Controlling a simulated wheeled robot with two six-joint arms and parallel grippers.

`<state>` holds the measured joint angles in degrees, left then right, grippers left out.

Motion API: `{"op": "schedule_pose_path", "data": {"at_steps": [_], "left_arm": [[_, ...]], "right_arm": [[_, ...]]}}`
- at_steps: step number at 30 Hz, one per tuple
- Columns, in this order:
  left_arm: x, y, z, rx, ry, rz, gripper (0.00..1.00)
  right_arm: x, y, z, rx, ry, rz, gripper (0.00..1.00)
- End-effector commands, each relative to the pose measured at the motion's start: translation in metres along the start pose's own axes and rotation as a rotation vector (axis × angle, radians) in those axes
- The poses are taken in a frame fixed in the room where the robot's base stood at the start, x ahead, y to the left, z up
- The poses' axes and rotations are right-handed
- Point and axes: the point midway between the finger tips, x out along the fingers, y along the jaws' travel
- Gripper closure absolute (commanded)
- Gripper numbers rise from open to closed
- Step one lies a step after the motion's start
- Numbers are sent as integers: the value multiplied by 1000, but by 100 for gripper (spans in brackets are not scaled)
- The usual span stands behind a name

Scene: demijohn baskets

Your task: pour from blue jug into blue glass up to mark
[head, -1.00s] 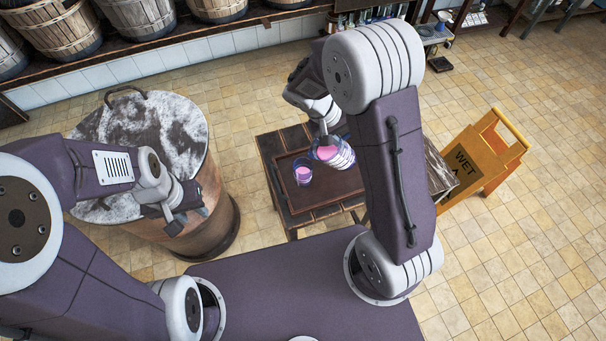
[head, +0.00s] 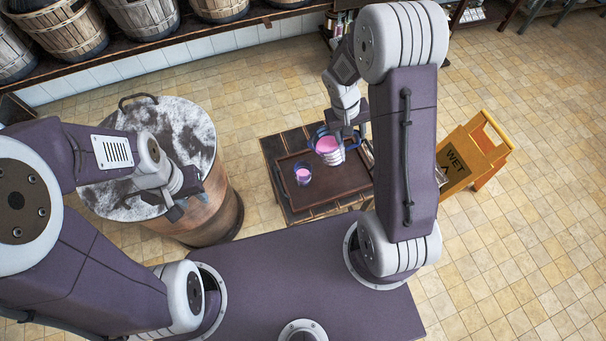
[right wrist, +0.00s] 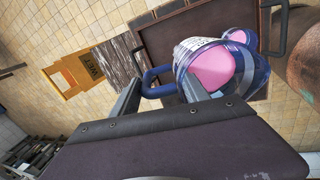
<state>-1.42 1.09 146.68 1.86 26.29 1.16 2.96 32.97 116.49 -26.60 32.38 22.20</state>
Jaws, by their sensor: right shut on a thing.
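The blue jug (head: 329,158) is a clear blue-tinted vessel with pink liquid inside; in the right wrist view it (right wrist: 182,68) shows its blue handle (right wrist: 152,82) towards my fingers. My right gripper (head: 346,135) is shut on the jug at its handle side.
A dark brown tray (head: 330,198) lies on a small tiled table (head: 270,150). A large barrel with a mottled lid (head: 190,125) stands left. A yellow wet-floor sign (head: 470,155) stands right. Baskets (head: 140,15) line the back shelf. Tiled floor is open at right.

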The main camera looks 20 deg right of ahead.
Motion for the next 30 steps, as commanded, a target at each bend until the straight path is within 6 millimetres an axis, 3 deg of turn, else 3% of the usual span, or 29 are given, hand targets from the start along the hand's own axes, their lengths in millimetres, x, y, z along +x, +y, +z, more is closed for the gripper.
{"op": "schedule_pose_path", "data": {"at_steps": [9,15,25,30], "left_arm": [[-56,1,-6,0,0,0,64],[-82,2,-8,0,0,0,64],[-81,2,-8,0,0,0,64],[-87,2,-9,0,0,0,64]], "right_arm": [[3,-2,1,4,-9,-155,100],[14,-6,1,9,-10,-254,100],[22,-9,-1,3,-3,-280,100],[14,-9,8,4,-4,-281,100]]}}
